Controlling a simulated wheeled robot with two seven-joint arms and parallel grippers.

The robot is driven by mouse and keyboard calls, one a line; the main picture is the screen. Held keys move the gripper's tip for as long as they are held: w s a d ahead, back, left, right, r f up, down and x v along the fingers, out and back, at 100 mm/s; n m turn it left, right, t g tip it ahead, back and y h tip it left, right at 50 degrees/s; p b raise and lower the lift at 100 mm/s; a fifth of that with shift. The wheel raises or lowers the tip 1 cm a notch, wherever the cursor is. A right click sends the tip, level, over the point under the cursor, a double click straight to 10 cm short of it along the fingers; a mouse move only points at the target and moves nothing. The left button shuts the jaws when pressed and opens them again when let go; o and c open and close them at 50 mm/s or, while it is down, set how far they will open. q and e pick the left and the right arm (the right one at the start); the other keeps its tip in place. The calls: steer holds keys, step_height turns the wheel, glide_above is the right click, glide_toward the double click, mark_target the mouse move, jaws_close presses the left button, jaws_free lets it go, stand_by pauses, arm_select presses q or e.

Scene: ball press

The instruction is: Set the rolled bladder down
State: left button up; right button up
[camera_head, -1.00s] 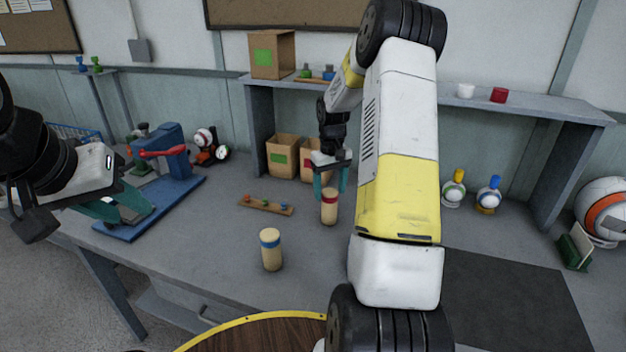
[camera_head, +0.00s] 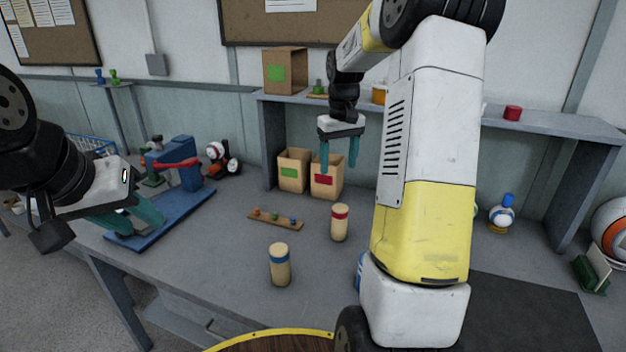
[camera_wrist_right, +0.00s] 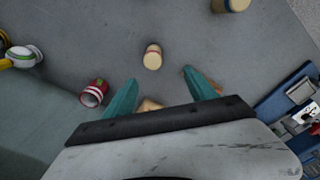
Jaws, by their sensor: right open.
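Two upright tan rolls stand apart on the grey bench. One has a red band (camera_head: 340,224); the other has a blue band (camera_head: 280,266) and stands nearer the front. My right gripper (camera_head: 338,168) is open and empty, raised above and behind the red-banded roll, in front of the cardboard boxes. In the right wrist view a tan roll (camera_wrist_right: 153,57) stands beyond the open fingers (camera_wrist_right: 163,92), touching neither. A second roll (camera_wrist_right: 231,4) is cut by the top edge. My left gripper (camera_head: 135,217) is low by the blue press; its jaw gap is unclear.
Cardboard boxes with a green label (camera_head: 292,172) and a red label (camera_head: 325,180) stand at the back. The blue press (camera_head: 185,160) is at left. A shelf (camera_head: 550,122) spans the back. My right arm hides part of the bench.

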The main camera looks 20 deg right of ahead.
steer(key=s+a+r+t, duration=0.3)
steer(key=s+a+r, duration=0.55)
steer(key=s, duration=0.45)
steer(key=s+a+m+t+y, duration=0.1)
steer(key=s+a, duration=0.3)
steer(key=s, duration=0.9)
steer(key=shift+a+t+y, duration=0.4)
steer(key=shift+t+y, duration=0.2)
steer(key=shift+t, duration=0.2)
